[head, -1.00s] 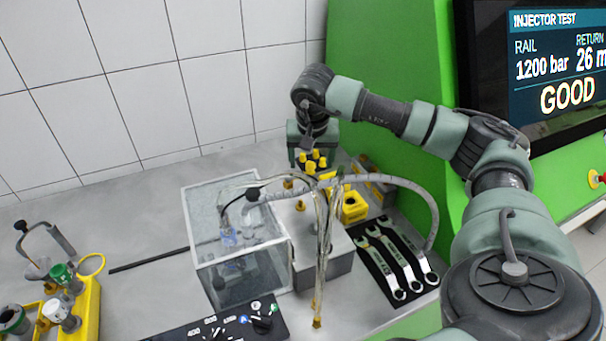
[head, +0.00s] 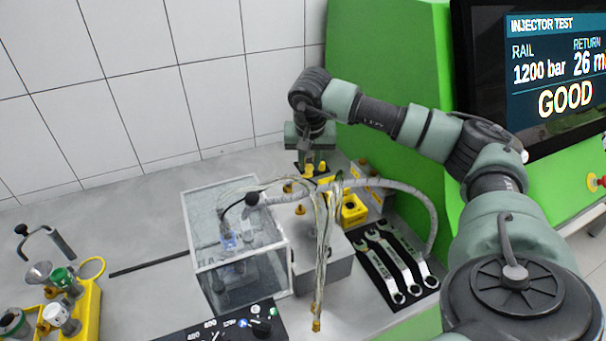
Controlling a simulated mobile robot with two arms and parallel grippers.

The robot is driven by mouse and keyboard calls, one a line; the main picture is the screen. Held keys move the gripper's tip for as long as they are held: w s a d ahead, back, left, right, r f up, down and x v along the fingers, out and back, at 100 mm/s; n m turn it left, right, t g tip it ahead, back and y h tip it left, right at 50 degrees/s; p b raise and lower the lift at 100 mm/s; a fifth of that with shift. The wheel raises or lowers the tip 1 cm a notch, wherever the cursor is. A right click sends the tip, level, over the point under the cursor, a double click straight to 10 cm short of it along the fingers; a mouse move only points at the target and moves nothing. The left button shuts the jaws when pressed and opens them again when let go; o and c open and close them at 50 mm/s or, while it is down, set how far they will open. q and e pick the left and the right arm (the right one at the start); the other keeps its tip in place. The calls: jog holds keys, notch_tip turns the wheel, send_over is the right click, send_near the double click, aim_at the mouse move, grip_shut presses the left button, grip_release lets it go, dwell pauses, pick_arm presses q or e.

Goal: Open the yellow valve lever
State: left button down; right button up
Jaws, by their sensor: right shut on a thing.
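My right gripper (head: 309,162) reaches down from its wrist over the back of the bench, behind the grey block and the hoses. It is shut on a yellow part among the yellow fittings, which I take to be the yellow valve lever (head: 322,184). The contact is small and partly hidden by the gripper and hoses, so the lever's exact angle is hard to tell. My left gripper is not in view.
A clear tank (head: 238,255) stands left of the grey block (head: 325,265). Hoses (head: 395,187) arch in front of the fittings. Wrenches (head: 392,262) lie on a black mat at right. The green cabinet (head: 385,110) stands close behind my right arm.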

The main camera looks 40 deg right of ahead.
jog(key=shift+w, duration=0.55)
jog(key=shift+c, duration=0.2)
jog(key=shift+w, duration=0.1)
jog(key=shift+o, duration=0.2)
jog(key=shift+w+a+p, duration=0.2)
jog(key=shift+w+p, duration=0.1)
jog(key=shift+w, duration=0.4)
jog(key=shift+f, duration=0.1)
jog(key=shift+w+a, duration=0.1)
jog(key=shift+c, duration=0.2)
jog(key=shift+w+a, duration=0.4)
jog(key=shift+w, duration=0.35)
jog(key=shift+w+p, duration=0.1)
jog(key=shift+p, duration=0.2)
